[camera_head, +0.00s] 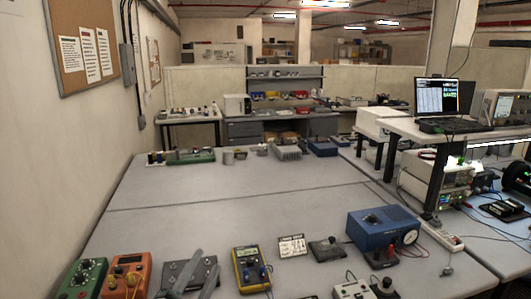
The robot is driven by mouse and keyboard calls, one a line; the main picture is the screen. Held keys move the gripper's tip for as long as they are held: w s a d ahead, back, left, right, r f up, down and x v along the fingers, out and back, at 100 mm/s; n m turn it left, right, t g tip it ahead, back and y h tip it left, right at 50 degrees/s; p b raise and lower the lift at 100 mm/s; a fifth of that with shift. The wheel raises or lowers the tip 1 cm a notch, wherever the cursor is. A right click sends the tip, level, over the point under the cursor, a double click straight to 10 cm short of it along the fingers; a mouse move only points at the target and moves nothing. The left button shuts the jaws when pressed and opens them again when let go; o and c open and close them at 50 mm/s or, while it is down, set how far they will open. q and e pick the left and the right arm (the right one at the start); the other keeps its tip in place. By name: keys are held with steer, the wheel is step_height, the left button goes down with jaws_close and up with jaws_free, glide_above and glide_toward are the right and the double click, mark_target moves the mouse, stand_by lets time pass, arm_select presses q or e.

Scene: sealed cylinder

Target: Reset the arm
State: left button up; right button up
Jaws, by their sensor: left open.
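My left gripper (207,258) shows at the bottom of the head view, left of centre. Its two grey fingers are apart, with nothing seen between them. They appear in front of a dark flat plate (179,274) on the grey table; I cannot tell whether they touch it. The rest of the left arm is below the picture's edge. My right gripper is not in view. I cannot make out a sealed cylinder.
An orange meter (126,278) and a green box (84,280) stand left of the gripper. A yellow meter (250,268) stands to its right, a blue box (383,232) farther right. The table's middle (220,205) is clear. A raised shelf (455,133) holds a laptop (437,98).

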arm_select(q)
steer(key=s+a+f+n+g+y, duration=0.3)
steer(key=s+a+f+n+g, duration=0.15)
steer(key=s+f, duration=0.45)
steer(key=s+a+f+n+g+y, duration=0.35)
steer(key=s+f+n, duration=0.2)
steer(key=f, duration=0.55)
steer(key=s+f+n+g+h, duration=0.1)
steer(key=s+f+g, duration=0.3)
steer(key=s, duration=0.8)
steer(key=s+f+n+g, duration=0.1)
steer(key=s+f+g, duration=0.35)
steer(key=s, duration=0.75)
step_height(320, 180, down, 33)
steer(key=b, duration=0.5)
steer(key=s+a+f+g+b, duration=0.1)
steer(key=s+f+b, duration=0.1)
steer(key=s+f, duration=0.7)
steer(key=s+a+f+g+b, duration=0.1)
steer(key=s+f+b, duration=0.2)
steer(key=s+f, duration=0.7)
step_height(320, 180, down, 4)
steer(key=shift+a+f+m, duration=0.15)
steer(key=shift+a+m, duration=0.15)
steer(key=shift+a, duration=0.05)
